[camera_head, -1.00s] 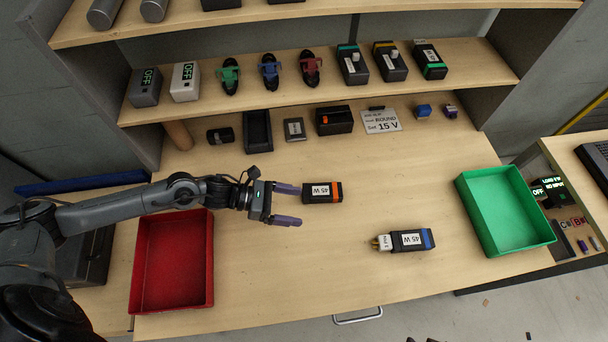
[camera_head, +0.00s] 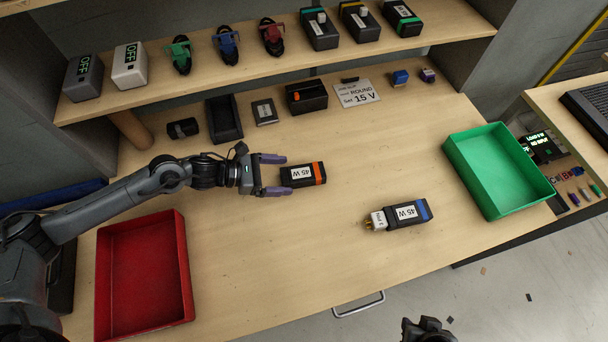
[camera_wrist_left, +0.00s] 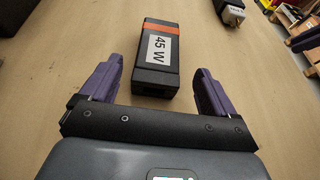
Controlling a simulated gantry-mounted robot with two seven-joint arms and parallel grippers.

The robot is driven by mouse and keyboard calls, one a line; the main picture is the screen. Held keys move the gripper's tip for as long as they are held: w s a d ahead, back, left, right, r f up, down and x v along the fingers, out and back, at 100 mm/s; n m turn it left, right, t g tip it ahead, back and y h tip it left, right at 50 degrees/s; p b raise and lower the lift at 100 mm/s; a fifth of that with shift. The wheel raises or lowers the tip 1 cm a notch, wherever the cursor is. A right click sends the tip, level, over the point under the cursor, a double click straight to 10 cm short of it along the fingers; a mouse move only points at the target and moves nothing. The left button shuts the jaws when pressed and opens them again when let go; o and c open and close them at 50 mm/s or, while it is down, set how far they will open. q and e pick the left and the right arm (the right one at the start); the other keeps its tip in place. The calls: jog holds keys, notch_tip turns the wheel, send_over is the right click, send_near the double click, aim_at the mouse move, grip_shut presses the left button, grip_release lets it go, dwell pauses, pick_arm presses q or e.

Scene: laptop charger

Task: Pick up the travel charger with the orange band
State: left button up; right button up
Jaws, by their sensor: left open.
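The travel charger with the orange band (camera_head: 303,175) is a black block with a white "45 W" label, lying on the table. It also shows in the left wrist view (camera_wrist_left: 157,62), end toward me. My left gripper (camera_head: 279,174) is open, its purple fingers pointing at the charger's left end. In the left wrist view the near end appears between the fingertips (camera_wrist_left: 158,72), with a gap on each side; the height difference is unclear. A similar charger with a blue band (camera_head: 407,213) lies to the right. A dark part of my right gripper (camera_head: 428,329) shows at the bottom edge; its fingers are unclear.
A red tray (camera_head: 187,270) stands at the left and a green tray (camera_head: 495,205) at the right. Small devices and a "ROUND 15 V" card (camera_head: 357,93) lie at the back under the shelf (camera_head: 215,72). The table around the orange-banded charger is clear.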

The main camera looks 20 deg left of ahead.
aim_at(294, 174)
pick_arm(q)
jog(key=shift+b+x, duration=0.4)
jog(key=shift+x, duration=2.2)
jog(key=shift+w, duration=0.15)
jog(key=shift+a, duration=0.1)
jog(key=c, duration=1.1)
jog(key=shift+r, duration=0.1)
jog(key=shift+c, duration=0.4)
jog(key=shift+r, duration=0.1)
